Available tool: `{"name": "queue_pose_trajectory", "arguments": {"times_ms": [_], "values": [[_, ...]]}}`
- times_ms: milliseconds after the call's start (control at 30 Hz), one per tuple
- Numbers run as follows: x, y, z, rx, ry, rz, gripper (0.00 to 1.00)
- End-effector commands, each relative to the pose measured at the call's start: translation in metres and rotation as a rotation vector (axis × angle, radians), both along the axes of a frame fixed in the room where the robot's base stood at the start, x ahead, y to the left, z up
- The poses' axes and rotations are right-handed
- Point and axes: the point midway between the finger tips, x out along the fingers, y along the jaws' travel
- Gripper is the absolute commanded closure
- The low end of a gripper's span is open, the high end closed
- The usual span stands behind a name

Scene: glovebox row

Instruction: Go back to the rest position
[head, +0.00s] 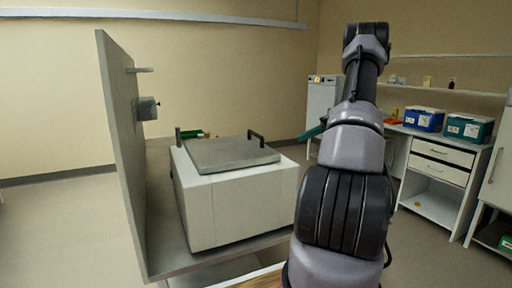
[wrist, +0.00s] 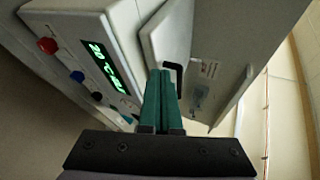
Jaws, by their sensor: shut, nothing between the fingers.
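My gripper's green fingers (wrist: 160,102) show in the wrist view, shut together and empty. The rest of the gripper is hidden behind the arm there.
A white box with a grey handled lid (head: 232,155) stands on a grey bench left of my arm. An upright grey panel (head: 121,160) stands at its left. Blue (head: 424,119) and teal (head: 469,127) bins sit on the right counter. Floor is open at far left.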

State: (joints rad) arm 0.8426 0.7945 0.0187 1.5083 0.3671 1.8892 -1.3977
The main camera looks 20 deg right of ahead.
Motion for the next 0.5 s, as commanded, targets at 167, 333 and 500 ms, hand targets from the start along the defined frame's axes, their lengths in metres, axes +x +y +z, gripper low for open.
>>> {"name": "queue_pose_trajectory", "arguments": {"times_ms": [167,333,500], "values": [[0.001,0.005,0.005,-0.01,0.005,0.007,1.0],[-0.002,0.049,0.04,-0.099,0.06,0.05,1.0],[-0.022,0.121,0.089,-0.261,0.141,0.092,1.0]]}}
